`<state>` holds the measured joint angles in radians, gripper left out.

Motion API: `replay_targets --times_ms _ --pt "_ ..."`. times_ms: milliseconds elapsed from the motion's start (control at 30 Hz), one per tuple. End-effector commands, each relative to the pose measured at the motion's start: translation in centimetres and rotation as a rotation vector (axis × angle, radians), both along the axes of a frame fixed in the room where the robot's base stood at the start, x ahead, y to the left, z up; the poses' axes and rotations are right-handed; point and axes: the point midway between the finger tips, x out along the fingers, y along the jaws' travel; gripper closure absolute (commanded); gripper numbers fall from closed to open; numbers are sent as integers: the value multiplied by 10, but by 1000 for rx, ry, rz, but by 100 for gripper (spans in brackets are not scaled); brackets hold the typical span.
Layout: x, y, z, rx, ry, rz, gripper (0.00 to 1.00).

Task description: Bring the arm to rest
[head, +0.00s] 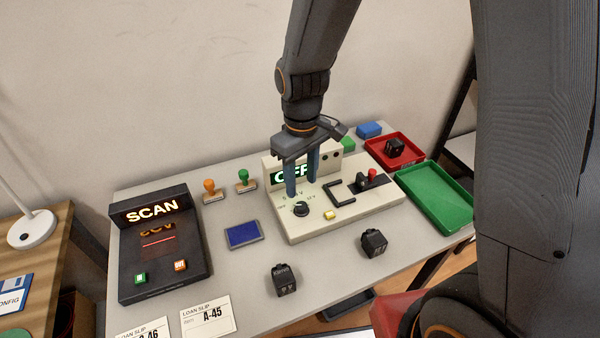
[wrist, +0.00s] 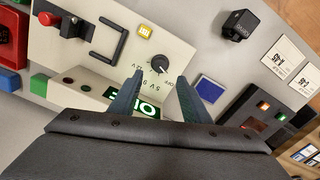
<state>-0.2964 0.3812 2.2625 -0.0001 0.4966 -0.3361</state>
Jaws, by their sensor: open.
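My gripper (head: 302,178) is open and empty, pointing down over the cream test unit (head: 376,207). Its two blue fingers stand apart, above the unit's black dial (head: 302,209) and in front of its display, which reads OFF and is partly covered. In the wrist view the gripper (wrist: 158,88) shows with its fingertips on either side of the dial (wrist: 159,63), with nothing between them. I cannot tell whether the fingertips touch the unit.
On the grey table are a SCAN box (head: 165,240), two stamps (head: 245,180), a blue pad (head: 243,235), two black blocks (head: 374,243) and loan slips (head: 208,317). A red tray (head: 412,160) holding a black block and an empty green tray (head: 436,198) stand right. A wall rises behind.

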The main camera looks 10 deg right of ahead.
Motion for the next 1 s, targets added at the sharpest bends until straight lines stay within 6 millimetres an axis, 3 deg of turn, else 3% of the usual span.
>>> replay_targets --times_ms 233,367,600,700,1000 --pt "0 -1 0 1 -1 -3 57" --pt "-9 -27 15 6 -20 -113 57" --pt "-49 -96 48 24 -73 -447 57" --pt "-65 -113 54 30 -89 -550 57" --pt "-77 -125 58 34 -99 -627 57"
